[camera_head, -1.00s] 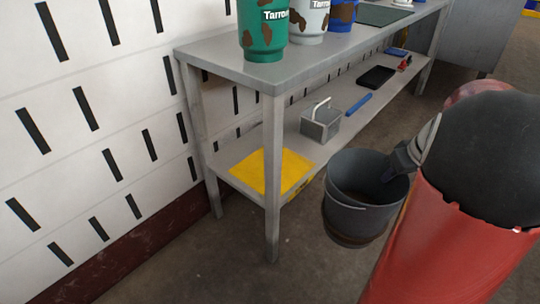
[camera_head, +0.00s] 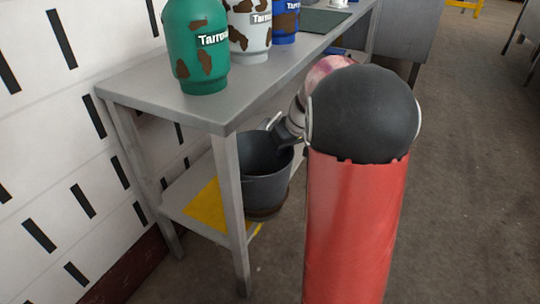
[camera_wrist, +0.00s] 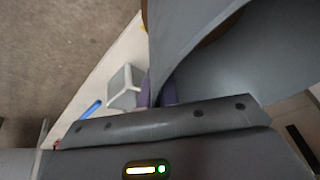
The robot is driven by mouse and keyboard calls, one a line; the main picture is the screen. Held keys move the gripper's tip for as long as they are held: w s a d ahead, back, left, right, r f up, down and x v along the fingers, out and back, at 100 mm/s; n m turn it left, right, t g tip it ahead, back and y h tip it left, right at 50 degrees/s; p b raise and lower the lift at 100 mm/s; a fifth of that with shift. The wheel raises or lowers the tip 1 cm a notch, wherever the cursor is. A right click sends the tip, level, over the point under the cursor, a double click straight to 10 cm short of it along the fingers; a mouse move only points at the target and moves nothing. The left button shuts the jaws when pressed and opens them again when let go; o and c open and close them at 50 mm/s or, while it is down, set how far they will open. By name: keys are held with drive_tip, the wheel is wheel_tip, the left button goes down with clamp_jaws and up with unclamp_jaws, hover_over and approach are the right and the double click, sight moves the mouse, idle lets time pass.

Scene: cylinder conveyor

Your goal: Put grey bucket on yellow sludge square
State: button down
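The grey bucket (camera_head: 267,187) is upright in the head view, at the front edge of the table's lower shelf. The yellow square (camera_head: 206,208) lies flat on that shelf, left of the bucket and partly behind the table leg. My gripper (camera_head: 286,140) is shut on the bucket's rim at its upper right. In the wrist view, the bucket (camera_wrist: 235,60) fills the upper right and the purple fingers of my gripper (camera_wrist: 158,92) are at its wall. Whether the bucket's base touches the shelf cannot be told.
The metal table (camera_head: 150,92) has a front leg (camera_head: 231,215) close to the bucket. Green (camera_head: 199,50), white (camera_head: 247,35) and blue (camera_head: 284,22) containers stand on top. A grey box (camera_wrist: 125,85) and a blue object (camera_wrist: 91,110) lie farther along the shelf.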

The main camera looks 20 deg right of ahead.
sight(270, 157)
drive_tip(key=w+a, duration=0.2)
drive_tip(key=shift+w, duration=0.3)
drive_tip(key=shift+w+a+f, duration=0.15)
drive_tip(key=shift+f, duration=1.6)
drive_tip(key=shift+f+b, duration=0.1)
drive_tip(key=shift+b, duration=0.3)
drive_tip(key=c, duration=1.6)
unclamp_jaws()
drive_tip(key=shift+r, duration=0.55)
drive_tip(key=p+v, duration=0.2)
drive_tip(key=v, duration=0.9)
drive_tip(key=shift+s, duration=0.25)
